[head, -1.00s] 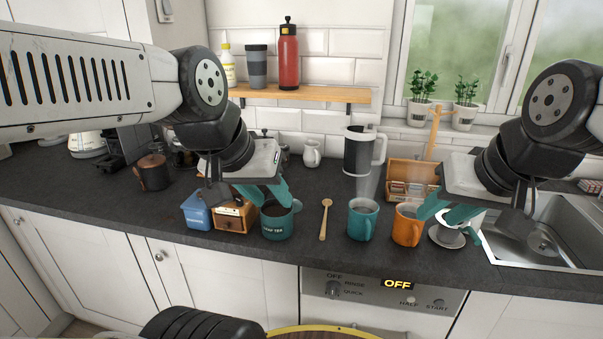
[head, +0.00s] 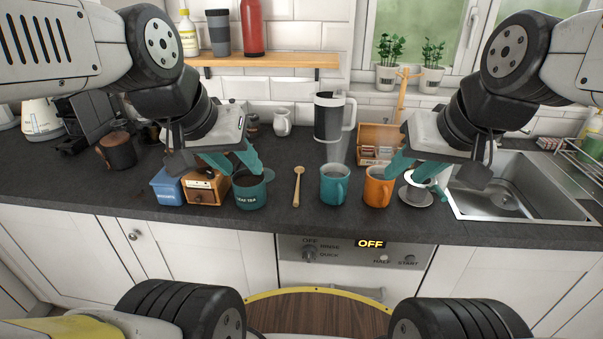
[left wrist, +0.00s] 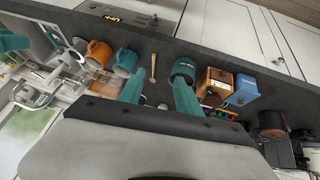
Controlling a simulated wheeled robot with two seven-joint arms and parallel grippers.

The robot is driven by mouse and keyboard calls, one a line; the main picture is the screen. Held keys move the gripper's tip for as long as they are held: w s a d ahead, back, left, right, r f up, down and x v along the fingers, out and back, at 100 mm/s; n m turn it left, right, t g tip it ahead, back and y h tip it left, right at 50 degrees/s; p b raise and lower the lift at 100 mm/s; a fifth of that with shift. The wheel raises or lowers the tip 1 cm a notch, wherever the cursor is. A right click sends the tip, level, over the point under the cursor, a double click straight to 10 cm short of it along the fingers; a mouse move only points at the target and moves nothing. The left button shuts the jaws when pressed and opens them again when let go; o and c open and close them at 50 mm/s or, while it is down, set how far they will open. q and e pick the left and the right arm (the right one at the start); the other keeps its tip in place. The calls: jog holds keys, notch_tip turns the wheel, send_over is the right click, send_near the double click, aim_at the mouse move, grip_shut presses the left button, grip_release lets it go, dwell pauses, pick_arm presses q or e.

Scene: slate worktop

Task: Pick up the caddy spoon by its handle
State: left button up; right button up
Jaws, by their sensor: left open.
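The caddy spoon (head: 298,186) is a small wooden spoon lying flat on the slate worktop, its handle pointing to the front edge. It lies between the teal leaf tea tin (head: 250,193) and a teal mug (head: 333,186). My left gripper (head: 235,162) is open and empty, with teal fingers behind and above the tin, left of the spoon. In the left wrist view the spoon (left wrist: 153,68) shows whole, beyond the spread fingertips (left wrist: 155,88). My right gripper (head: 412,170) looks open and empty, near an orange mug (head: 379,188) and a grey cup on a saucer (head: 415,197).
A wooden box (head: 206,187) and a blue box (head: 166,188) stand left of the tin. A large dark jug (head: 328,117) and a wooden tea box (head: 377,140) stand behind. The sink (head: 510,190) is at right. Worktop around the spoon is clear.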

pick_arm(q)
jog(key=w+d+f+g, duration=0.1)
jog(key=w+g, duration=0.1)
jog(key=w, duration=0.4)
jog(key=w+d+f+g, duration=0.1)
jog(key=w+d+f, duration=0.1)
jog(key=w, duration=0.4)
jog(key=g+y, duration=0.2)
jog(key=g, duration=0.1)
send_over(297, 194)
jog(key=shift+n, duration=0.4)
notch_tip(297, 194, down, 12)
jog(key=shift+a+f, duration=0.1)
notch_tip(297, 194, down, 8)
jog(key=shift+s+r, duration=0.1)
grip_shut()
